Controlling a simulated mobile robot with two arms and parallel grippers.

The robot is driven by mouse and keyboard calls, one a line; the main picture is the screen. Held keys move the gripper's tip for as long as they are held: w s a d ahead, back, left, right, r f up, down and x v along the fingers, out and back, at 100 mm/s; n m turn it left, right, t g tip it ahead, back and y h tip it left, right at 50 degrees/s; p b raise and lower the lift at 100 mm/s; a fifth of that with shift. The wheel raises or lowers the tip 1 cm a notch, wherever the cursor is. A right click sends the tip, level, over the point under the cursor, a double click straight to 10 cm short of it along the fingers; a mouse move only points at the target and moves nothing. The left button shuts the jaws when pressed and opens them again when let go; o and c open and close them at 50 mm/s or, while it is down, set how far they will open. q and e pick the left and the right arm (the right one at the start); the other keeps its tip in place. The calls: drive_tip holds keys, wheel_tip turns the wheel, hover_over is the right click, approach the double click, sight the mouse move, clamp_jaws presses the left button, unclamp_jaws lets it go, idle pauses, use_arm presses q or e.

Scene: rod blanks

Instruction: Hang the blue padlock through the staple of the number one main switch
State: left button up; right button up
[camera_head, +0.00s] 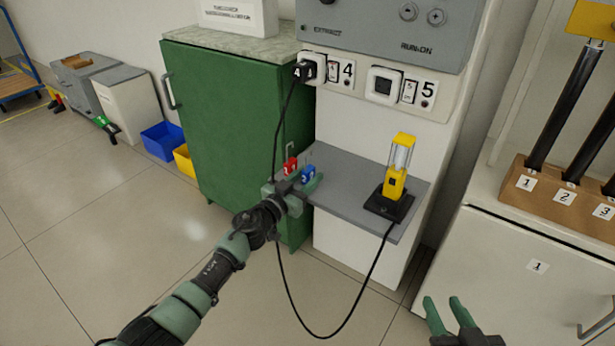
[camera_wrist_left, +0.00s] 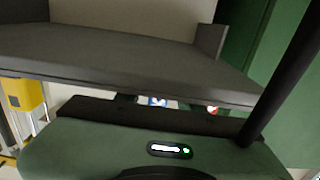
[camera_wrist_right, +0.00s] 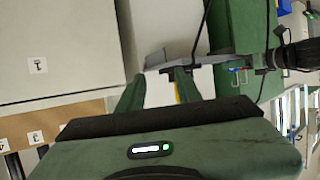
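The blue padlock (camera_head: 308,174) is at the near-left edge of the grey shelf, with a red padlock (camera_head: 290,166) just left of it. My left gripper (camera_head: 303,182) is close around the blue padlock at the shelf edge; its fingers look spread, and their contact is hidden. In the left wrist view the blue padlock (camera_wrist_left: 157,101) shows mostly hidden between shelf and palm. My right gripper (camera_head: 448,308) is open and empty at the lower right, away from the shelf; it also shows open in the right wrist view (camera_wrist_right: 158,85). I cannot make out the staple of a number one main switch.
A yellow lamp (camera_head: 397,170) stands on the shelf (camera_head: 345,180), its cable looping below to a plug at socket 4. A green cabinet (camera_head: 225,130) is left of the shelf. A brown rack (camera_head: 545,195) numbered 1, 2, 3 stands on a white cabinet at right.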

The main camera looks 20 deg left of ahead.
sight(305, 170)
use_arm(q)
clamp_jaws()
drive_tip(key=shift+r+p, duration=0.4)
drive_tip(key=shift+p, duration=0.05)
drive_tip(key=shift+r+p, duration=0.4)
drive_tip(key=shift+p, duration=0.1)
drive_tip(key=shift+r+p, duration=0.35)
drive_tip(key=shift+p, duration=0.1)
drive_tip(key=shift+r+p, duration=0.25)
drive_tip(key=shift+p, duration=0.1)
drive_tip(key=shift+r, duration=0.1)
use_arm(e)
drive_tip(key=s+d+f+g+h, duration=0.1)
drive_tip(key=s+d+f+g, duration=0.1)
drive_tip(key=s+f+g, duration=0.2)
drive_tip(key=s+d+f+g+h, duration=0.1)
drive_tip(key=s+d+f+g, duration=0.2)
drive_tip(key=s, duration=0.8)
drive_tip(key=shift+d+f+m+g+h, duration=0.2)
drive_tip(key=shift+f+m+g+h, duration=0.1)
drive_tip(key=shift+f+g, duration=1.1)
drive_tip(key=shift+w+f, duration=0.1)
